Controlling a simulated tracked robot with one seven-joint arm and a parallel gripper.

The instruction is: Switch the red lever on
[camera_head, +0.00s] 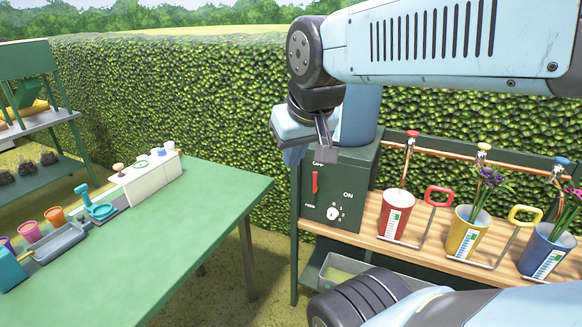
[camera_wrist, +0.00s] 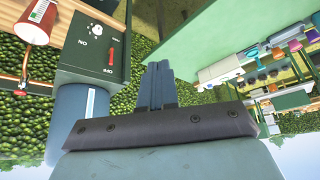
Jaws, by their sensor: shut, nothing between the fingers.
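The red lever (camera_head: 315,183) is on the front face of a dark green box (camera_head: 345,170). It stands upright, just below the OFF label; the ON label is lower right. In the wrist view the red lever (camera_wrist: 113,58) shows on the box, left of my fingers. My gripper (camera_head: 322,147) is shut and empty, hanging by the box's upper front edge, above the lever and apart from it. It partly covers the box's top. Its closed fingers (camera_wrist: 159,85) are in the middle of the wrist view.
A white dial (camera_head: 333,213) is below the lever. Red (camera_head: 396,216), yellow (camera_head: 467,229) and blue (camera_head: 545,249) buckets stand on the wooden shelf to the right, under a copper pipe with taps. A green table (camera_head: 205,215) is at left. A hedge stands behind.

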